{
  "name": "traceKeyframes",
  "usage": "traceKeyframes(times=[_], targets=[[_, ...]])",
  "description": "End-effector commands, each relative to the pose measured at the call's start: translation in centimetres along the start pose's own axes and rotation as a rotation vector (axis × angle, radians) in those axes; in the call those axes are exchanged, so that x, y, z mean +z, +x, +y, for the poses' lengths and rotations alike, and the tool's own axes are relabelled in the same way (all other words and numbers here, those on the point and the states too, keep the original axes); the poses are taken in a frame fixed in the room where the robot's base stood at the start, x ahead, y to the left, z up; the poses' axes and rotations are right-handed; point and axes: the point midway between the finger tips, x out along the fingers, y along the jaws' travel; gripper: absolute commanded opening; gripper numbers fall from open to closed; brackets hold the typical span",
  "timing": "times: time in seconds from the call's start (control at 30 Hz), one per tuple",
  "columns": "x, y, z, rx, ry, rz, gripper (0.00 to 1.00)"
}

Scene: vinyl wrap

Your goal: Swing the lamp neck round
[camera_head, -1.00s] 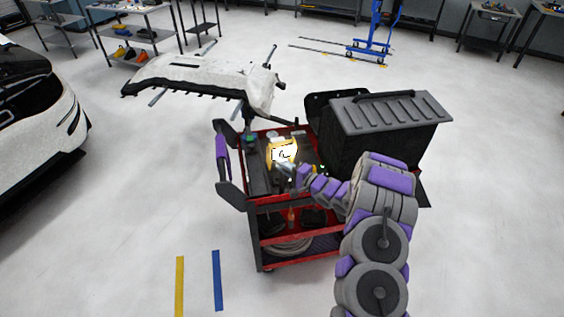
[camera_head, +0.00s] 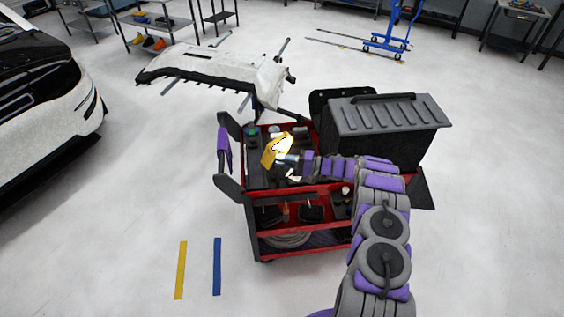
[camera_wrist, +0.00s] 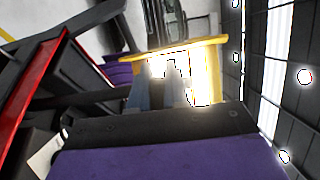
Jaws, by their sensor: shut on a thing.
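The lamp (camera_head: 275,151) is a yellow-framed work light with a glowing white face. It sits over the top tray of the red and black cart and is tilted in the head view. In the wrist view its yellow frame (camera_wrist: 215,42) and glare fill the upper middle. My gripper (camera_head: 284,160) reaches in from the right and is shut on the lamp. In the wrist view the grey fingers (camera_wrist: 163,94) meet the lit frame. The exact grip point is lost in glare, and the lamp's neck cannot be made out.
The cart (camera_head: 330,197) has a purple handle (camera_head: 224,150) on its left and a large black case (camera_head: 388,130) on its right. A white bumper panel (camera_head: 215,66) rests on a stand behind. A car (camera_head: 45,85) stands at left.

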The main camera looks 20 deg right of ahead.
Motion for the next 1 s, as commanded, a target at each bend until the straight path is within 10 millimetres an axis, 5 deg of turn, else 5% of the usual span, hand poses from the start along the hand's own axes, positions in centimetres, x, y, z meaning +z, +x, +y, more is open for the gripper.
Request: traceKeyframes(times=[0.6, 0.63, 0.8, 1.0], targets=[[0.00, -0.31, 0.61, 0.007, 0.007, -0.032, 0.00], [0.00, -0.31, 0.61, 0.007, 0.007, -0.032, 0.16], [0.02, -0.29, 0.40, 0.004, 0.004, -0.032, 0.33], [0.09, -0.28, 0.12, 0.002, 0.001, -0.033, 0.36]])
